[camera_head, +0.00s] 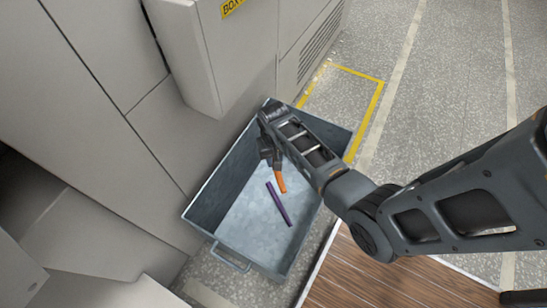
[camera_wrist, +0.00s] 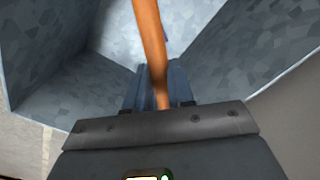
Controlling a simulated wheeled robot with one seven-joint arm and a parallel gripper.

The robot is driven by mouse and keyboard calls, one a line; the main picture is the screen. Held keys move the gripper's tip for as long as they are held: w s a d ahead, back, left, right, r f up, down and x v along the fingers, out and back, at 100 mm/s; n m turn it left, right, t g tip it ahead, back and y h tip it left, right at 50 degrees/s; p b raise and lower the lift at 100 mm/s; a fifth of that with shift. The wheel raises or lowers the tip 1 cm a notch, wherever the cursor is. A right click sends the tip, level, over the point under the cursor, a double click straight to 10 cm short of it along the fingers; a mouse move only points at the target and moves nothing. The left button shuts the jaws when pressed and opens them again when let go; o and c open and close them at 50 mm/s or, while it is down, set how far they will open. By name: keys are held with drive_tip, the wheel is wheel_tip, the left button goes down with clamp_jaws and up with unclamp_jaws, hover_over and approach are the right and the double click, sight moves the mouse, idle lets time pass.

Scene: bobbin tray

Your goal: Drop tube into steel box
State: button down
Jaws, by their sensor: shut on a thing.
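An orange tube (camera_head: 281,182) is held in my gripper (camera_head: 277,169) over the steel box in the head view. The orange tube also shows in the wrist view (camera_wrist: 149,40), standing out from between my fingertips (camera_wrist: 160,88). My gripper is shut on it. The grey steel box (camera_head: 196,226) stands open on the floor. My arm hides part of the box's right side. In the wrist view the box walls (camera_wrist: 225,50) surround the orange tube.
A pale cabinet (camera_head: 130,70) stands close along the left of the box, with a protruding panel above its far end. A wooden surface (camera_head: 370,275) lies at the lower right. Yellow floor lines (camera_head: 372,105) mark the area behind the box.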

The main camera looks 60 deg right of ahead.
wheel_tip(320, 180, down, 2)
drive_tip(key=shift+b, duration=0.65)
drive_tip(key=c, duration=0.9)
unclamp_jaws()
drive_tip(key=shift+r, duration=0.15)
wheel_tip(320, 180, up, 8)
drive_tip(key=shift+f+p, duration=0.2)
drive_tip(key=shift+p, duration=1)
